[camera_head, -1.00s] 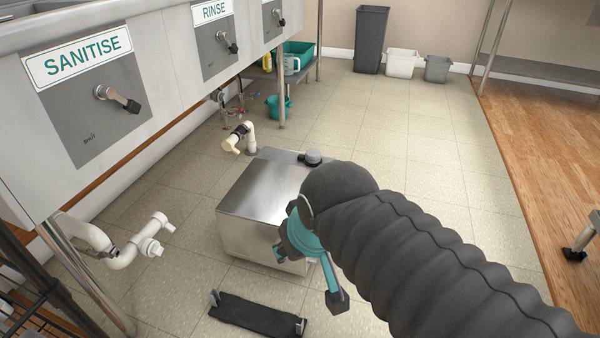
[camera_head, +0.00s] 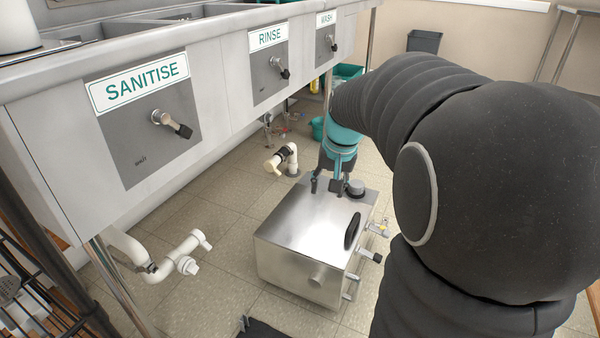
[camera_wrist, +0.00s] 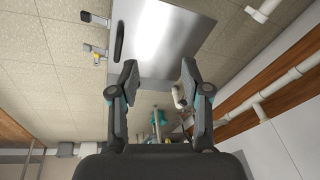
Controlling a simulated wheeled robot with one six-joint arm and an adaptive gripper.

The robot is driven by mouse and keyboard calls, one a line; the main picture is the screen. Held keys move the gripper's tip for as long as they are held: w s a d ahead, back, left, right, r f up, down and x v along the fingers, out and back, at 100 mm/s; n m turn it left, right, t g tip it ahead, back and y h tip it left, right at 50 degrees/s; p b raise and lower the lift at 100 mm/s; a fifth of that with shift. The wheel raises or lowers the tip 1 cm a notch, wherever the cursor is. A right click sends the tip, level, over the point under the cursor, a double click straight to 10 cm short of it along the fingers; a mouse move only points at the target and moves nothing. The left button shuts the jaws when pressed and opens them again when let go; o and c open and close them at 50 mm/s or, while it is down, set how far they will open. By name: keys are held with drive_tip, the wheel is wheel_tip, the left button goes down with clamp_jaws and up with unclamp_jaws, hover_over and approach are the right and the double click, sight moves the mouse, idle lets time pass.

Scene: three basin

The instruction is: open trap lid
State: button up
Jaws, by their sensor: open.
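The trap is a stainless steel box on the floor, and its flat lid (camera_head: 310,222) is down. The lid also shows in the wrist view (camera_wrist: 165,35). A black handle (camera_head: 352,230) lies along the lid's right side; it shows in the wrist view too (camera_wrist: 119,42). A dark round cap (camera_head: 356,187) is at the far right corner. My gripper (camera_head: 327,187) points down near the lid's far edge, away from the black handle. In the wrist view its two fingers (camera_wrist: 159,76) are apart with nothing between them. I cannot tell whether they touch the lid.
A yellow-handled valve (camera_head: 380,228) and a dark-ended fitting (camera_head: 372,256) stick out from the box's right side. White drain pipes (camera_head: 175,255) stand left of it under the sink unit (camera_head: 225,80). A dark mat (camera_head: 262,329) lies in front.

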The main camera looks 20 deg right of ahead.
drive_tip(key=w+d+f+m+g, duration=0.1)
drive_tip(key=w+d+f, duration=0.15)
drive_tip(key=d, duration=0.25)
drive_tip(key=w+d+f+m, duration=0.1)
drive_tip(key=w+d+f, duration=0.1)
drive_tip(key=w+d, duration=0.15)
drive_tip(key=m+y+p, duration=0.1)
drive_tip(key=m, duration=0.1)
approach(355, 220)
drive_tip(key=b+x, duration=0.1)
drive_tip(key=x, duration=0.8)
drive_tip(key=shift+w+b, duration=0.1)
drive_tip(key=shift+b, duration=0.2)
clamp_jaws()
